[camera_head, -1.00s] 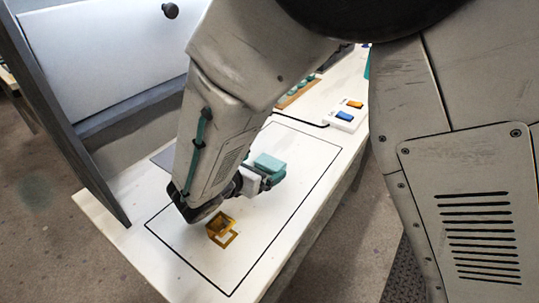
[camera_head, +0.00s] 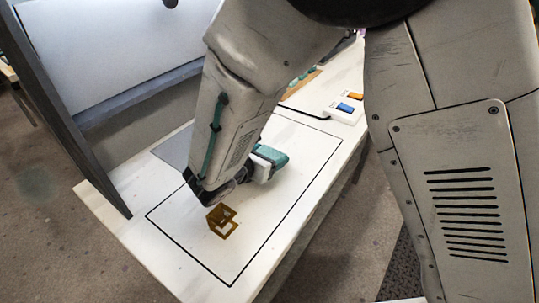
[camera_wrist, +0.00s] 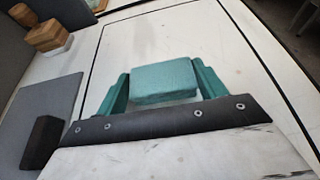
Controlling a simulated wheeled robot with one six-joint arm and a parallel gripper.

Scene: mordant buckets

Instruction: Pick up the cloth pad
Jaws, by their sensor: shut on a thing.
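The cloth pad (camera_wrist: 165,80) is a teal, soft-edged block. In the wrist view it sits between the two teal fingers of my gripper (camera_wrist: 163,88), which is shut on it. In the head view the pad (camera_head: 270,156) shows at the end of my gripper (camera_head: 262,166), over the white table inside a black outline; the arm hides part of the gripper. I cannot tell how high the pad is above the table.
An amber open bracket (camera_head: 222,222) stands on the white table (camera_head: 262,228) near my arm. A dark block (camera_wrist: 43,143) stands on a grey mat (camera_wrist: 58,98). Wooden blocks (camera_wrist: 48,38) are farther back. Blue and orange switches (camera_head: 347,106) sit at the table's far right. A grey upright panel (camera_head: 62,110) borders the left.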

